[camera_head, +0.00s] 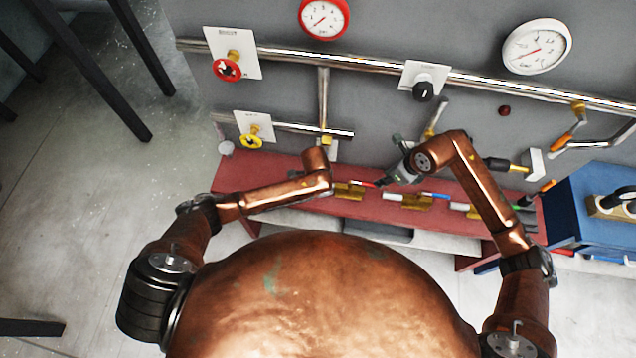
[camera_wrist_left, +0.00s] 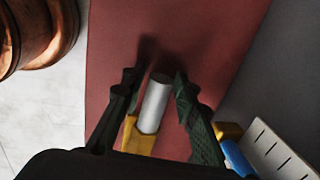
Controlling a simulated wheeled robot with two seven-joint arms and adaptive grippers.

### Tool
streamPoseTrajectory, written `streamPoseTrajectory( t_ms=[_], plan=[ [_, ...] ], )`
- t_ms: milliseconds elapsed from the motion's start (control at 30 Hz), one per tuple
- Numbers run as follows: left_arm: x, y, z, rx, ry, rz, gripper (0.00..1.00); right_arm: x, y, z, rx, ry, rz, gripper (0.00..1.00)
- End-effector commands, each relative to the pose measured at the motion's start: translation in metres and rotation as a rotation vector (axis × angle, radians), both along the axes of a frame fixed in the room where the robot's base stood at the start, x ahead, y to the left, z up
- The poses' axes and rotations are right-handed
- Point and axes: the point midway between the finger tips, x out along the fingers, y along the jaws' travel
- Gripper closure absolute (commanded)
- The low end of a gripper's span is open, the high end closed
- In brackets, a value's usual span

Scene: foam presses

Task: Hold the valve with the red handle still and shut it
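The valve with the red handle lies along the red bench in the head view; its brass body (camera_head: 349,191) is partly covered by my left arm. Its red handle (camera_head: 364,184) points right. My right gripper (camera_head: 385,180) is down by the handle's end; whether it touches or grips is unclear. My left gripper (camera_wrist_left: 158,75) is hidden behind its own arm in the head view. In the left wrist view it is open, with its fingers either side of a pale cylinder (camera_wrist_left: 156,102) joined to a yellow body (camera_wrist_left: 139,139). A gap shows on each side.
A red wheel handle (camera_head: 227,70) and a yellow wheel handle (camera_head: 251,141) are on the grey wall. Other brass-bodied valves (camera_head: 418,202) lie farther right on the bench (camera_head: 260,185). A blue box (camera_head: 577,205) stands at the right. Pipes run along the wall.

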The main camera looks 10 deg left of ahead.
Motion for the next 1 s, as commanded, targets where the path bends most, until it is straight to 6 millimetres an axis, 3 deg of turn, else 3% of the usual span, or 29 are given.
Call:
streamPoseTrajectory(
  t_ms=[433, 1000],
  plan=[
    [-0.0001, -0.0002, 0.0003, -0.001, 0.0, 0.0, 0.99, 0.0, 0.0, 0.0, 0.0, 0.0, 0.0, 0.71],
    [0.0, -0.0003, 0.0005, -0.001, 0.0, 0.0, 1.0, 0.0, -0.0002, 0.0001, 0.0, 0.0, 0.0, 0.71]
  ],
)
